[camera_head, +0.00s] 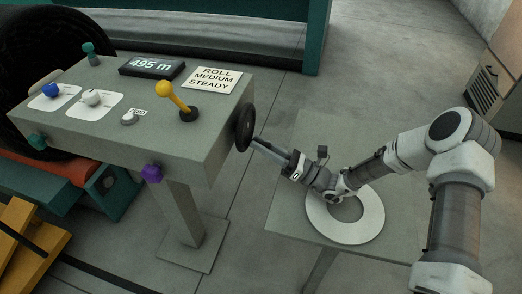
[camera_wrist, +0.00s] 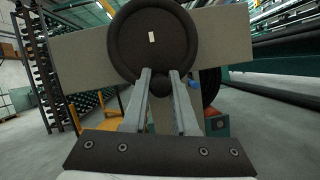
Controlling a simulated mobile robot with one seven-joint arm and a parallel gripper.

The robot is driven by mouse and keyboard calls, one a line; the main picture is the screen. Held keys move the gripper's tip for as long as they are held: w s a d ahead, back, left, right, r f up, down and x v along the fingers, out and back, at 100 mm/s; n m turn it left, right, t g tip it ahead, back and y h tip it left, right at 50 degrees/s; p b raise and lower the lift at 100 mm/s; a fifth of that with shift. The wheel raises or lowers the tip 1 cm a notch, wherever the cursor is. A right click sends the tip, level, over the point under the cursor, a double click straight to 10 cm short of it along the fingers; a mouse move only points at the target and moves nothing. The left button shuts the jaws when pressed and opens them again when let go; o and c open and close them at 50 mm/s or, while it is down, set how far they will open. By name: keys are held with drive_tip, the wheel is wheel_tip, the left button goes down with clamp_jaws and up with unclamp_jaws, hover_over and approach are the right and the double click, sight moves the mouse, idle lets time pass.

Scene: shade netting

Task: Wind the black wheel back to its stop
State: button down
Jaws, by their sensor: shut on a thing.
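The black wheel (camera_head: 244,127) is mounted on the right end face of the grey control console (camera_head: 90,138). In the wrist view the wheel (camera_wrist: 128,42) is seen face on, with a raised rim and a small pale mark near its centre. My gripper (camera_head: 257,143) reaches the wheel's lower edge from the right. In the wrist view my gripper (camera_wrist: 161,80) has its two fingers closed in on a dark round knob (camera_wrist: 160,86) at the bottom of the wheel. The fingertips partly cover the lower rim.
The console top holds a yellow lever (camera_head: 172,96), a display (camera_head: 152,67) reading 495 m, a sign (camera_head: 217,77) reading "ROLL MEDIUM STEADY" and several knobs. A purple knob (camera_head: 152,173) sticks out in front. A grey table (camera_head: 290,190) with a white ring (camera_head: 321,218) lies below my arm.

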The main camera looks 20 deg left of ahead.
sight(250, 119)
drive_tip(key=shift+w+n+g+b, duration=0.35)
drive_tip(key=shift+n+g, duration=0.45)
drive_tip(key=shift+n, duration=0.4)
drive_tip(key=c, duration=0.7)
unclamp_jaws()
drive_tip(key=shift+r, duration=0.1)
drive_tip(key=shift+r, duration=0.35)
drive_tip(key=r+p, duration=0.1)
drive_tip(key=r, duration=0.1)
drive_tip(key=d+r+p, duration=0.1)
drive_tip(key=r, duration=0.1)
drive_tip(key=shift+w+r, duration=0.15)
drive_tip(key=shift+w, duration=0.05)
drive_tip(key=d+r+p, duration=0.1)
drive_tip(key=d+r, duration=0.1)
drive_tip(key=d, duration=0.1)
drive_tip(key=d+r, duration=0.2)
drive_tip(key=d, duration=0.2)
drive_tip(key=w+d+r+p, duration=0.1)
drive_tip(key=d, duration=0.2)
drive_tip(key=shift+w+d+r+p, duration=0.1)
drive_tip(key=shift+d+r+p, duration=0.2)
drive_tip(key=shift+r, duration=0.1)
